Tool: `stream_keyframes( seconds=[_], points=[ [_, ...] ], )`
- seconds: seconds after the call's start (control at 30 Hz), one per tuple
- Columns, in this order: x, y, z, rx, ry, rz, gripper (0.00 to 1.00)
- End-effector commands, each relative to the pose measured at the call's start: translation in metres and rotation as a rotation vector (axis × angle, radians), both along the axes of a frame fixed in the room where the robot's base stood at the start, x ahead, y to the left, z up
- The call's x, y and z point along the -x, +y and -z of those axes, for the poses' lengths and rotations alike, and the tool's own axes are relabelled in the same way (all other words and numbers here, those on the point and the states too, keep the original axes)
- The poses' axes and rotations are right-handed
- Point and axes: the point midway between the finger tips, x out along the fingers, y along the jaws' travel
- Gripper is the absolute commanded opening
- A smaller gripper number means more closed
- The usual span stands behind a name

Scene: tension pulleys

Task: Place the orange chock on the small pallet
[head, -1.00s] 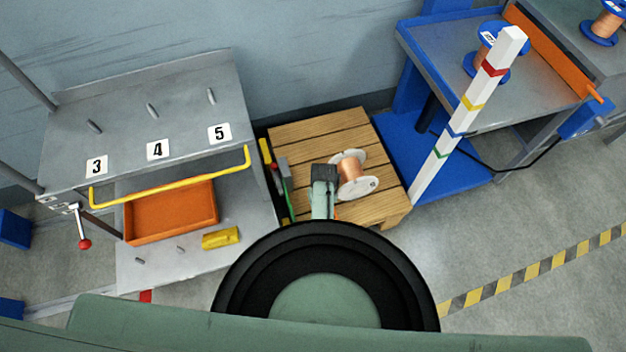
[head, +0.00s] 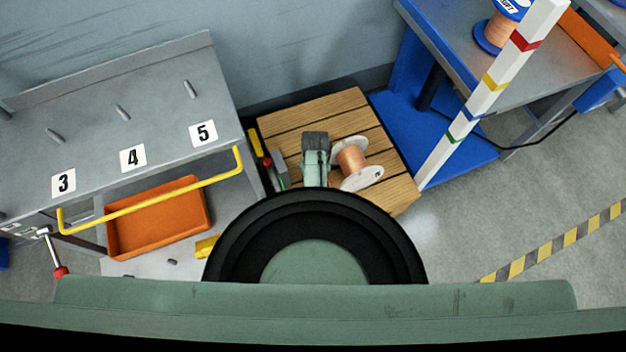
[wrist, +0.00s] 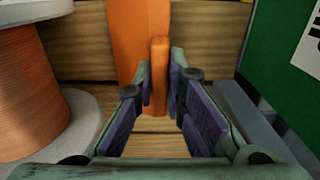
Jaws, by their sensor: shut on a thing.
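The small pallet (head: 372,118) is a wooden slatted platform in the middle of the head view. My gripper (head: 315,145) is over it, seen from above. In the wrist view my gripper (wrist: 160,85) has its fingers closed on the narrow upright part of the orange chock (wrist: 140,35). Wooden slats (wrist: 90,55) show behind and below the chock. I cannot tell whether the chock touches them.
A grey numbered table (head: 110,85) is left. A blue stand (head: 470,150) and striped post (head: 485,95) are right. A green panel (wrist: 280,50) is close by.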

Motion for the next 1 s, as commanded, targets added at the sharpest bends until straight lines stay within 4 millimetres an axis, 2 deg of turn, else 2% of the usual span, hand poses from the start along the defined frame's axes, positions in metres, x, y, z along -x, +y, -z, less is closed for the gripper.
stream_keyframes(
  seconds=[0.37,0.4,0.67,1.0],
  points=[
    [0.0003,-0.0002,0.0043,0.000,0.000,-0.001,0.00],
    [0.0006,-0.0001,0.0045,0.000,0.000,-0.001,0.13],
    [0.0007,-0.0002,0.0042,0.000,0.000,0.000,0.30],
    [0.0006,-0.0001,0.0024,0.000,0.000,0.000,0.31]
  ],
)
